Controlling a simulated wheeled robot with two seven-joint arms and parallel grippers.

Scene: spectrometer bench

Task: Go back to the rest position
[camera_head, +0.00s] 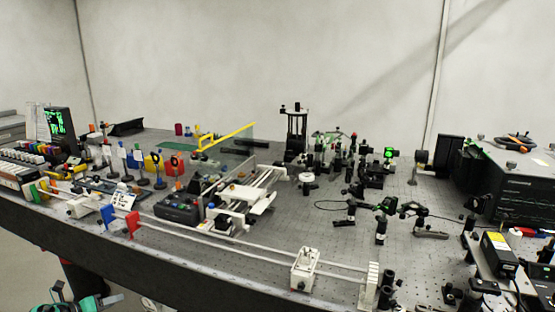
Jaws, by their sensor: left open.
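My left gripper (86,298) shows at the bottom left edge, low in front of the bench and apart from it. It is black with teal parts, open, and I see nothing between its fingers. Most of its arm is cut off by the frame. My right gripper is not in view. The dark optical bench (160,262) runs from the left across to the right, above and beyond my left gripper.
A rail with a white carriage (304,268) lies along the bench's front edge. Optics mounts (381,228) crowd the right half. A black instrument box (520,192) stands at the right. The bench's front edge is close above my left gripper.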

